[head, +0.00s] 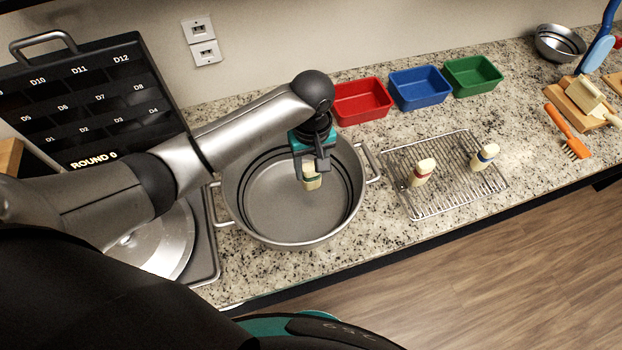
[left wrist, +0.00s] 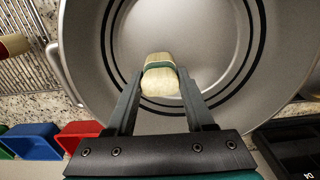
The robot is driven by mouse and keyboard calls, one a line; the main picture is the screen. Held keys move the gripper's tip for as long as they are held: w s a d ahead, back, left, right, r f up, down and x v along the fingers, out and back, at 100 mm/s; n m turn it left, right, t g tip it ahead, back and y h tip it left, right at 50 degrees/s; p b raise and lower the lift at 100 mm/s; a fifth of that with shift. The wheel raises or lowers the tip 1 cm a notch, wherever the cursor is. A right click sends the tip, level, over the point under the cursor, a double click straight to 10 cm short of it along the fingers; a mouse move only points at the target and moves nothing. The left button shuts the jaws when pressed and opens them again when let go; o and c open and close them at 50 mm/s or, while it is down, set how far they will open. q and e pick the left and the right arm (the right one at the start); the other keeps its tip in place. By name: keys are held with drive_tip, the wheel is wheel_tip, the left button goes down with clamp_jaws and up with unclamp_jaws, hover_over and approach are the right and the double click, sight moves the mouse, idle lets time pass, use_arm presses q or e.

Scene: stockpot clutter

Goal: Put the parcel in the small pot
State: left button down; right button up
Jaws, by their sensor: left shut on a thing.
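A cream parcel with a green band (head: 311,184) is held by my left gripper (head: 312,172) over the inside of a wide steel pot with two side handles (head: 262,238). In the left wrist view the parcel (left wrist: 160,86) sits between the two fingers of the left gripper (left wrist: 159,76), with the pot's grey floor (left wrist: 210,45) behind it. The head view does not clearly show how far the parcel is above the pot floor. My right gripper is in neither view.
A wire rack (head: 440,196) right of the pot carries a red-banded parcel (head: 422,172) and a blue-banded one (head: 484,156). Red (head: 361,101), blue (head: 419,88) and green (head: 473,75) bins stand along the wall. A steel bowl (head: 559,43) and orange brush (head: 566,132) lie farther right.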

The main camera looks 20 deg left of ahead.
sight(311, 179)
use_arm(q)
wheel_tip(311, 179, down, 5)
drive_tip(key=shift+b, duration=0.5)
drive_tip(key=shift+f, duration=0.2)
drive_tip(key=shift+c, duration=1.4)
unclamp_jaws()
drive_tip(key=shift+r, duration=0.1)
wheel_tip(311, 179, up, 12)
drive_tip(key=shift+r+p, duration=0.1)
drive_tip(key=shift+p, duration=1.05)
